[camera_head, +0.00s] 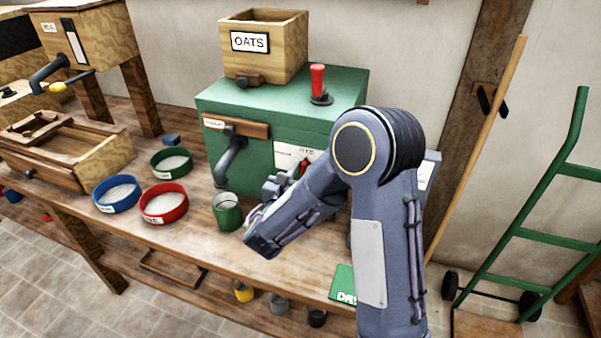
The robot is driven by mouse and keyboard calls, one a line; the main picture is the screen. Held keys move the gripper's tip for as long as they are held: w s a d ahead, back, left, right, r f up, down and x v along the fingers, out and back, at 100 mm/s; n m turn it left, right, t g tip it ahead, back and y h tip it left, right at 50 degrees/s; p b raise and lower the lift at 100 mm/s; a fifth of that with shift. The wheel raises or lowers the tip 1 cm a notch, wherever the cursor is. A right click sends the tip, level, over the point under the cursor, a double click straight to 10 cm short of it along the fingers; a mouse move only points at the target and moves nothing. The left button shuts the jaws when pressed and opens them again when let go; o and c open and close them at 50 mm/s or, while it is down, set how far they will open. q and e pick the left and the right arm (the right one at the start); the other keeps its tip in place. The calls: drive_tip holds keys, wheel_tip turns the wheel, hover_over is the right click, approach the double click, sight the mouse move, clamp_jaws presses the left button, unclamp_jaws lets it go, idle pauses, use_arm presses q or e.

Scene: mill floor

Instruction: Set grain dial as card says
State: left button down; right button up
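The green mill (225,107) stands on the bench. Its front has a white dial panel (288,154) lettered RYE at the top. A small red piece, seemingly the dial's pointer (304,168), shows at the panel's lower right; my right arm hides the rest of the dial, so its setting is unreadable. My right gripper (274,188) is close to the panel, below and left of the red piece; its fingers are too small and covered to read. A white card or plate (427,172) shows partly behind my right arm; its writing is hidden. My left gripper is out of view.
A box marked OATS (264,42) and a red-handled lever (318,82) top the mill. A green cup (227,212) and blue, red and green round trays (164,203) stand left. A green mat (343,284) lies at the front edge. A green hand truck (545,240) stands right.

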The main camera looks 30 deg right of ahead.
clamp_jaws()
drive_tip(key=shift+f+m+b, duration=0.2)
drive_tip(key=shift+m+b, duration=0.1)
drive_tip(key=shift+b, duration=0.45)
drive_tip(key=shift+s+d+f+m+b, duration=0.1)
drive_tip(key=shift+s+d+m+b, duration=0.1)
drive_tip(key=shift+m+b, duration=2.35)
drive_tip(key=shift+s+d+f+m+b, duration=0.2)
drive_tip(key=shift+m+b, duration=1.05)
drive_tip(key=shift+b, duration=2.55)
drive_tip(key=shift+s+d+f+m+b, duration=0.1)
drive_tip(key=shift+s+m+b, duration=0.1)
drive_tip(key=shift+m+b, duration=2.35)
drive_tip(key=shift+n+b, duration=0.6)
drive_tip(key=shift+n, duration=0.05)
drive_tip(key=shift+o, duration=1.7)
unclamp_jaws()
drive_tip(key=shift+r, duration=0.1)
